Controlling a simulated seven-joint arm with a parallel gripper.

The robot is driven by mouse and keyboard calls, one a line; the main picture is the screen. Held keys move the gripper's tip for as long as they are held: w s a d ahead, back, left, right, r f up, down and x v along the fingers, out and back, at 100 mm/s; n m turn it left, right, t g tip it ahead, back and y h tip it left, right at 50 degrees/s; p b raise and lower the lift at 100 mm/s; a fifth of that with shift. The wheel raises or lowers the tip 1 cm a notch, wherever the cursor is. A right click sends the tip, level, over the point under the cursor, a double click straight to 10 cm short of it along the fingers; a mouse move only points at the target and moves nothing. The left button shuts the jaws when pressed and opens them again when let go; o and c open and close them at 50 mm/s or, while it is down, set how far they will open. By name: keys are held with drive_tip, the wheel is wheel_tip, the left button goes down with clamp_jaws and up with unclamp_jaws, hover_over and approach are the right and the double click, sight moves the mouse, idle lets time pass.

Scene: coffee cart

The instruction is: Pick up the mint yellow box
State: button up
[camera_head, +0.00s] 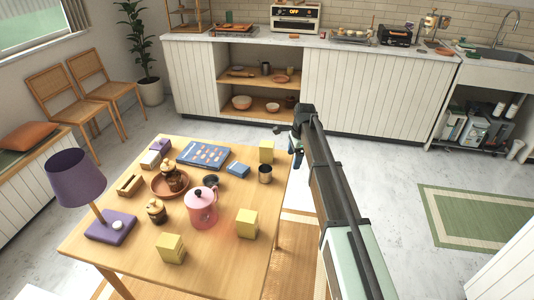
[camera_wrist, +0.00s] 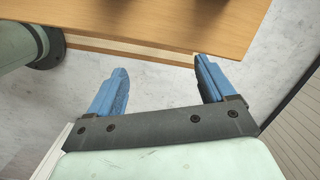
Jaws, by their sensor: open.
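I cannot tell which is the mint yellow box, as no label is readable. My gripper (camera_head: 296,150) is just beyond the table's right edge, to the right of the far box and apart from it. In the wrist view my gripper (camera_wrist: 160,66) has its blue fingers spread and empty over the floor, near the table edge. No box shows in that view.
The metal cup stands close to the far yellow box.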

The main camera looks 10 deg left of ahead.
sight(269, 145)
drive_tip(key=w+a+r+m, duration=0.1)
drive_tip(key=a+r, duration=0.2)
drive_tip(key=w+a+r+m, duration=0.1)
drive_tip(key=w+a+r, duration=0.1)
drive_tip(key=a+r, duration=0.1)
drive_tip(key=w+a+r+m, duration=0.1)
drive_tip(key=w+a+r, duration=0.1)
drive_tip(key=a+r, duration=0.1)
drive_tip(key=shift+w+a+m, duration=0.1)
drive_tip(key=shift+a+m, duration=0.2)
drive_tip(key=shift+a, duration=0.05)
drive_tip(key=f, duration=0.2)
drive_tip(key=a+f, duration=0.1)
drive_tip(key=f, duration=0.5)
drive_tip(key=shift+a, duration=0.15)
drive_tip(key=shift+w+a+f, duration=0.1)
drive_tip(key=shift+a+f, duration=0.15)
drive_tip(key=shift+f, duration=0.45)
drive_tip(key=shift+w+a+f, duration=0.1)
drive_tip(key=shift+a+f, duration=0.15)
drive_tip(key=shift+f, duration=0.45)
drive_tip(key=shift+a+f, duration=0.25)
drive_tip(key=shift+f, duration=0.45)
drive_tip(key=shift+a+f, duration=0.1)
drive_tip(key=shift+f, duration=0.45)
drive_tip(key=c, duration=1.1)
